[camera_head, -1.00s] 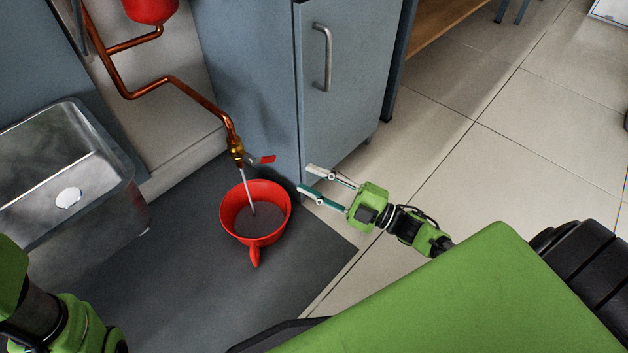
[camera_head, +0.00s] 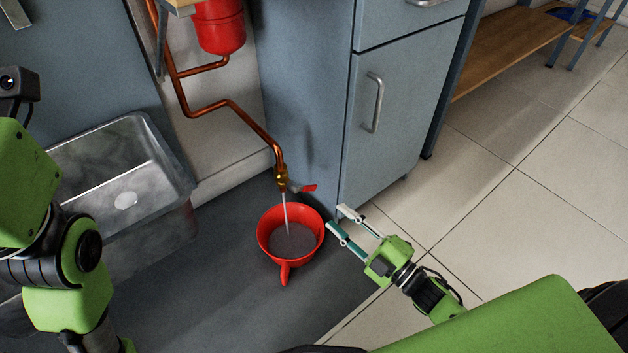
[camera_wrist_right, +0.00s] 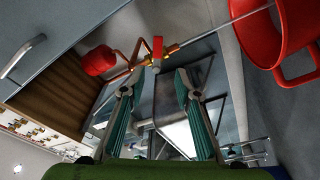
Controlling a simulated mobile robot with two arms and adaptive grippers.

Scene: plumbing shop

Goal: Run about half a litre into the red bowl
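The red bowl (camera_head: 291,243) with a handle stands upright on the dark floor mat, with liquid in it. A thin stream runs into it from the brass valve (camera_head: 281,178) at the end of the copper pipe. The valve's red lever (camera_head: 303,188) points out to the right. My right gripper (camera_head: 337,218) is open and empty, to the right of the bowl and apart from the lever. In the right wrist view, the red lever (camera_wrist_right: 157,48) shows beyond the open fingers, and the bowl (camera_wrist_right: 278,36) is at the upper right. My left gripper is not in view; only its arm shows.
A metal sink basin (camera_head: 128,185) stands left of the bowl. A blue-grey cabinet (camera_head: 385,120) stands just behind my right gripper. A red tank (camera_head: 220,25) hangs above the pipe. The tiled floor (camera_head: 500,220) at the right is clear.

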